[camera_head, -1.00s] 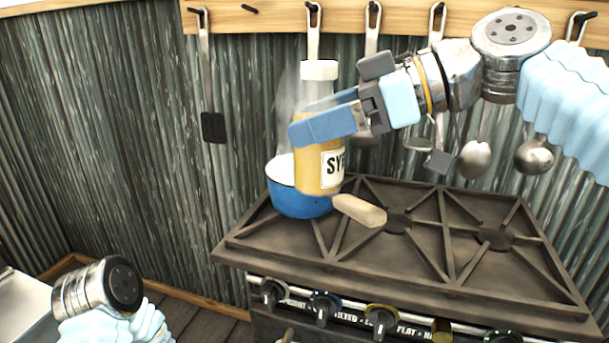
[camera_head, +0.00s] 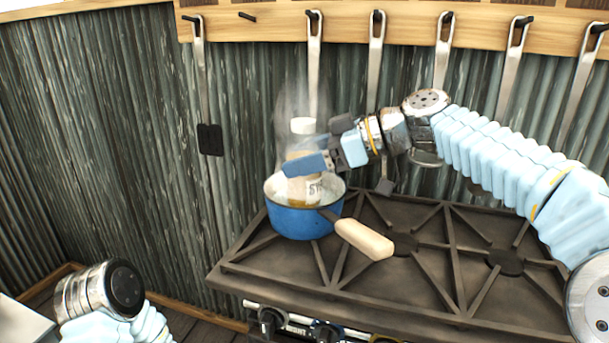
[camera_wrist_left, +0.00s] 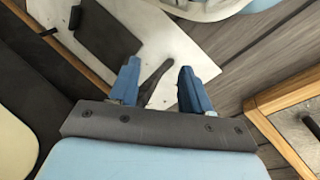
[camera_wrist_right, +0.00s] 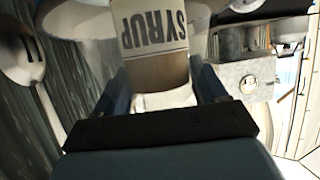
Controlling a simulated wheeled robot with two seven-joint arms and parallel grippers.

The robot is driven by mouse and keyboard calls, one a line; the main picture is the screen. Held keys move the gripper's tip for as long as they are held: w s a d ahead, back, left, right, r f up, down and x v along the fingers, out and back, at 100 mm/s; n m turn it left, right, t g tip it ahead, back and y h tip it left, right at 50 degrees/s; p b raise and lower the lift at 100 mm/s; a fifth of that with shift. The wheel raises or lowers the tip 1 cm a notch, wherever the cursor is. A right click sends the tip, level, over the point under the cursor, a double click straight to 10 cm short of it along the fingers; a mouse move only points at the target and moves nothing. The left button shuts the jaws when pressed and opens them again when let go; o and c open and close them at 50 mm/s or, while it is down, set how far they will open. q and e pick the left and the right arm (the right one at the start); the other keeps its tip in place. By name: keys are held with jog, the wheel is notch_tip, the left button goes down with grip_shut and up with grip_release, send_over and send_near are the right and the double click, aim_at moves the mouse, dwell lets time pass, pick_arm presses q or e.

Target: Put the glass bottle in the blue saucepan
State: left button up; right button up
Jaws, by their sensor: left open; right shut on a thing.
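The glass bottle (camera_head: 303,187) has a white cap and a SYRUP label. It stands about upright, with its lower part inside the rim of the blue saucepan (camera_head: 300,223). The saucepan sits on the stove's left side, its pale handle (camera_head: 364,239) pointing to the front right. My right gripper (camera_head: 297,166) is shut around the bottle's upper body. In the right wrist view the bottle's label (camera_wrist_right: 155,35) shows between the fingers. Whether the bottle's base touches the pan's floor is hidden. My left gripper (camera_wrist_left: 160,85) is open and empty, away from the stove.
The dark stove top (camera_head: 440,265) with its raised grates is free right of the saucepan. Several utensils hang from a wooden rail (camera_head: 350,27) on the corrugated wall behind. Steam-like haze rises around the bottle. A pale panel (camera_wrist_left: 150,45) lies below my left gripper.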

jog(key=shift+w+a+f, duration=0.1)
jog(key=shift+w+f, duration=0.05)
jog(key=shift+f, duration=0.8)
jog(key=shift+w+f, duration=0.15)
jog(key=shift+f, duration=0.8)
jog(key=o, duration=1.4)
jog(key=shift+o, duration=0.2)
jog(key=v, duration=1.2)
